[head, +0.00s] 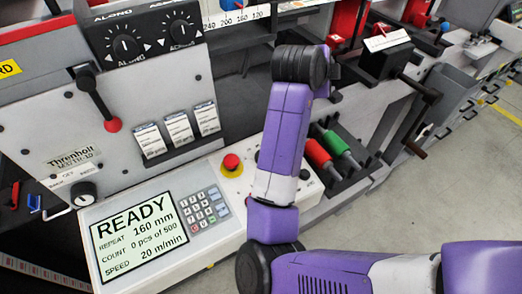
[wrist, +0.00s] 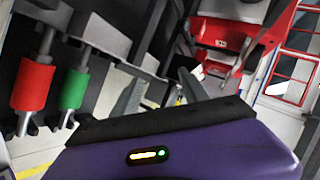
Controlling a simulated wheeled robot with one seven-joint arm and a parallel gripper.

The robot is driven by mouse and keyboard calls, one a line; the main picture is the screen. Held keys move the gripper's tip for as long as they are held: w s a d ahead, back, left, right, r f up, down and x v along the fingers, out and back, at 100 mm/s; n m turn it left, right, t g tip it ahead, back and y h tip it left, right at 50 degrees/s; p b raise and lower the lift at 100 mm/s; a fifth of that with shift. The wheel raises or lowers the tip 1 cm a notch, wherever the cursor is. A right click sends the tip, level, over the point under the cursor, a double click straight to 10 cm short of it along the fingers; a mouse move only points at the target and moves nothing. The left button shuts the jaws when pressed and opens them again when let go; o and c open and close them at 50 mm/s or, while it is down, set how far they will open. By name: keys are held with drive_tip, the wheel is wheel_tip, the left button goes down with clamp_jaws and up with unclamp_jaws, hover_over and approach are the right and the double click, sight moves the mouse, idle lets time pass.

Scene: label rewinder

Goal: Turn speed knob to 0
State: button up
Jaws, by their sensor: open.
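The control panel (head: 197,240) carries a display (head: 138,237) that reads READY, repeat 160 mm, count 0 pcs of 500 and speed 20 m/min. Dark round parts show at the edges of my purple arm on this panel, one (head: 306,173) to its right. I cannot tell whether one is the speed knob; my arm covers part of the panel. My gripper (wrist: 160,78) is open and empty in the wrist view, with its two grey fingers apart. It is away from the panel, pointing toward red machine parts. In the head view its fingers cannot be made out.
A red stop button (head: 232,161) and keypad (head: 203,207) sit beside the display. A red roller (head: 318,153) and green roller (head: 336,143) stick out right of my arm. A red-tipped lever (head: 97,100) is at left. Open floor (head: 420,205) lies at right.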

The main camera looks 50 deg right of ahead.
drive_tip(key=a+f+m+y, duration=0.2)
drive_tip(key=a+y, duration=0.1)
drive_tip(key=a, duration=0.4)
drive_tip(key=w+a+f+m+g+y, duration=0.1)
drive_tip(key=a+f+m+y, duration=0.1)
drive_tip(key=a, duration=0.6)
drive_tip(key=w+a+f+m+g+y, duration=0.1)
drive_tip(key=a+m+y, duration=0.2)
drive_tip(key=a+y, duration=0.3)
drive_tip(key=shift+w+a+f+m, duration=0.15)
drive_tip(key=shift+a+f+m, duration=0.05)
drive_tip(key=shift+a, duration=0.2)
drive_tip(key=shift+w+a+f+m, duration=0.1)
drive_tip(key=shift+a+f+m, duration=0.1)
drive_tip(key=shift+a, duration=0.2)
drive_tip(key=shift+f, duration=3.8)
drive_tip(key=shift+p, duration=0.3)
clamp_jaws()
